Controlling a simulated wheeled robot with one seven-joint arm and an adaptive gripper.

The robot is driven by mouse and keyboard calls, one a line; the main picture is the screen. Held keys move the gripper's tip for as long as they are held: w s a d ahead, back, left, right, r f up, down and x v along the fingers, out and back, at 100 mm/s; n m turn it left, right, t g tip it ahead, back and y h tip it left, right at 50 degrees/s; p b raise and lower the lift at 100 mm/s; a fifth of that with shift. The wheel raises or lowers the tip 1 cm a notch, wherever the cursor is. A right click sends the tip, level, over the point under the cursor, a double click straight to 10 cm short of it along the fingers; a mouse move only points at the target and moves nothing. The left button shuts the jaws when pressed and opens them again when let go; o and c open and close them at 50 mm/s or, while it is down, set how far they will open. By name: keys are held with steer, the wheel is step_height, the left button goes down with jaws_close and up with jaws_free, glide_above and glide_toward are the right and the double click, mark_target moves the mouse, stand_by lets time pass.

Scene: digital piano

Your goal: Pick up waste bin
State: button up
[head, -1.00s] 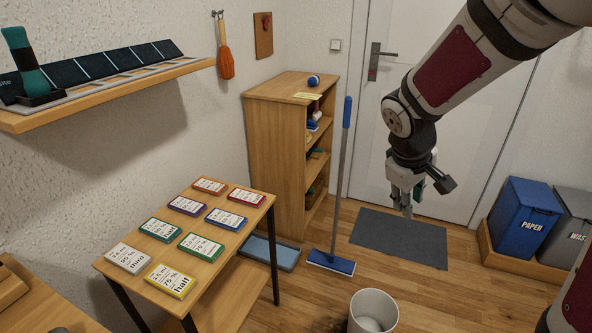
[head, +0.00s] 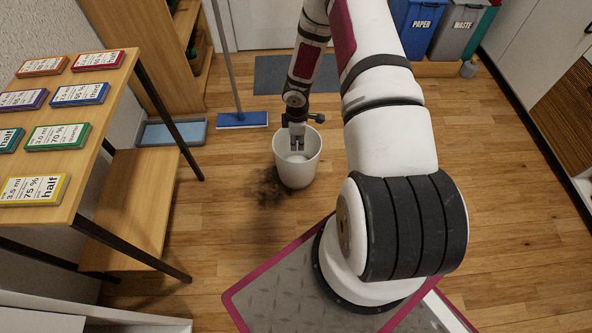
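A white round bin (head: 297,174) stands upright on the wood floor in the middle of the head view. My gripper (head: 297,148) points down over the bin's opening, in front of its far inner wall. Its two fingers show a small gap between them, with nothing seen in the gap. I cannot tell whether the fingertips are above the rim or inside the bin. A grey bin labelled WASTE (head: 455,28) stands at the back right, beside a blue bin labelled PAPER (head: 415,24).
A dark smudge (head: 270,188) lies on the floor left of the white bin. A blue flat mop (head: 242,120) and a grey-blue tray (head: 172,133) are behind it. A table with labelled cards (head: 88,95) stands left. The floor right of my arm is clear.

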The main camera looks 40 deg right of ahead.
steer(key=b, duration=0.3)
glide_above(298, 169)
steer(key=f, duration=1)
steer(key=shift+w, duration=0.3)
steer(key=shift+s+f+b, duration=0.15)
steer(key=shift+f+b, duration=0.55)
steer(key=shift+f, duration=0.65)
steer(key=shift+s+f+b, duration=0.1)
steer(key=shift+f+b, duration=0.55)
steer(key=shift+f, duration=0.7)
jaws_close()
